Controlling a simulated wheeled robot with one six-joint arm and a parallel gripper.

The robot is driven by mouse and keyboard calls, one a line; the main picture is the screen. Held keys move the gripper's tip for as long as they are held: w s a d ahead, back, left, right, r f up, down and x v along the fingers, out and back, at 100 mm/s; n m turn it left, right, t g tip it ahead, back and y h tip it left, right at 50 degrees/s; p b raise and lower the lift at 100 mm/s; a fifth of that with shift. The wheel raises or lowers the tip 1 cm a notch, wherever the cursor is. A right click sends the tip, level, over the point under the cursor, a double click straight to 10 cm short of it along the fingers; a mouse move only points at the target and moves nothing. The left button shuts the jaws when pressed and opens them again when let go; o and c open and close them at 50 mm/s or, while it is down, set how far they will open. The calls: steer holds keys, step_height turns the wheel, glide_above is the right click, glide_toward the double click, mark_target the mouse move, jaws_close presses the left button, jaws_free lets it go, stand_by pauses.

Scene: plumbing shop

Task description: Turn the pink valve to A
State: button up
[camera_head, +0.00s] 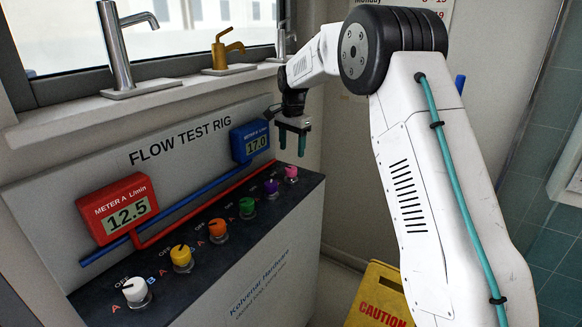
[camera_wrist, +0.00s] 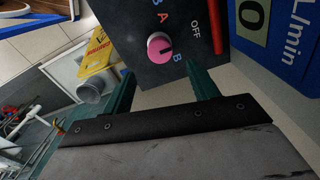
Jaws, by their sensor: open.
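The pink valve (camera_head: 291,172) is the far-end knob on the rig's dark top. In the wrist view the pink valve (camera_wrist: 157,45) lies ahead of the fingertips, with A above it, B at its lower right and OFF to its right. A dark mark on its face seems to point right, roughly toward B or between B and OFF; exactly where is hard to read. My gripper (camera_head: 292,142) hangs above the valve, with teal fingers pointing down. It is open and empty in the wrist view (camera_wrist: 164,84), and its fingers are apart from the valve.
Purple (camera_head: 271,187), green (camera_head: 247,206), orange (camera_head: 218,229), yellow (camera_head: 181,257) and white (camera_head: 136,290) knobs line the panel. The blue meter B (camera_head: 250,141) reads 17.0 beside my gripper. The red meter A (camera_head: 118,208) reads 12.5. A yellow caution sign (camera_head: 380,298) stands near the rig.

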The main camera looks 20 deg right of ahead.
mark_target(291, 168)
step_height(291, 168, down, 8)
steer(key=shift+a+r, duration=0.1)
steer(key=shift+r, duration=0.1)
steer(key=c, duration=1)
